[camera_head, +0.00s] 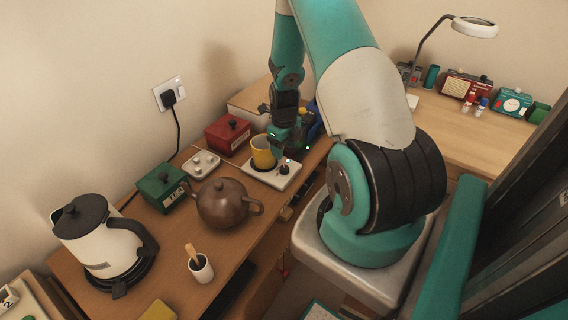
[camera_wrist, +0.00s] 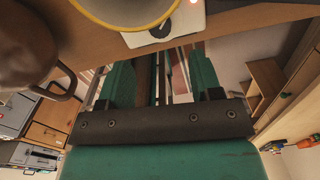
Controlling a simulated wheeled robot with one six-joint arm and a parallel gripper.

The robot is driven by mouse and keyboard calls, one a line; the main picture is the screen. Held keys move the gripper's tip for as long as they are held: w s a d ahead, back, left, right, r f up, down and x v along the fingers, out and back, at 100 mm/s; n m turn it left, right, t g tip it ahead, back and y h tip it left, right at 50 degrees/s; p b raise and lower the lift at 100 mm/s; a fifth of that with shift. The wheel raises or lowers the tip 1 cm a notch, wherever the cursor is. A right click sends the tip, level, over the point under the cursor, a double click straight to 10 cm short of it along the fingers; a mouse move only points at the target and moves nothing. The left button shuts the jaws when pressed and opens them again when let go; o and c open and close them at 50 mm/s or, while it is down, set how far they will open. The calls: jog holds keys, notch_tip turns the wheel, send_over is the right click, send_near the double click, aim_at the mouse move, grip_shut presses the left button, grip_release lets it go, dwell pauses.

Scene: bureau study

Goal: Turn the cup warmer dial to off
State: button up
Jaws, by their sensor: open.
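The cup warmer (camera_head: 262,178) is a flat white plate near the desk's front edge, with a yellow cup (camera_head: 262,152) standing on its dark round pad. Its small black dial (camera_head: 284,170) sits on the right part of the plate, with a small glowing light beside it. In the wrist view, the cup's rim (camera_wrist: 125,22), the warmer's white corner (camera_wrist: 190,20) and part of a dark round piece show at the top; a light glows there. My gripper (camera_head: 284,153) is open and empty, just above the dial end, close to the cup. Its fingers (camera_wrist: 162,85) are apart. The dial's setting is unreadable.
A brown teapot (camera_head: 224,203), a green box (camera_head: 162,187), a small white tray (camera_head: 201,164) and a red box (camera_head: 228,134) stand near the warmer. A white kettle (camera_head: 95,238) and a white cup (camera_head: 201,268) are farther left. The right desk (camera_head: 450,130) has clear surface.

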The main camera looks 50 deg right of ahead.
aim_at(284, 167)
notch_tip(284, 167, down, 8)
jog(key=shift+f+p, duration=0.2)
jog(key=shift+p, duration=0.55)
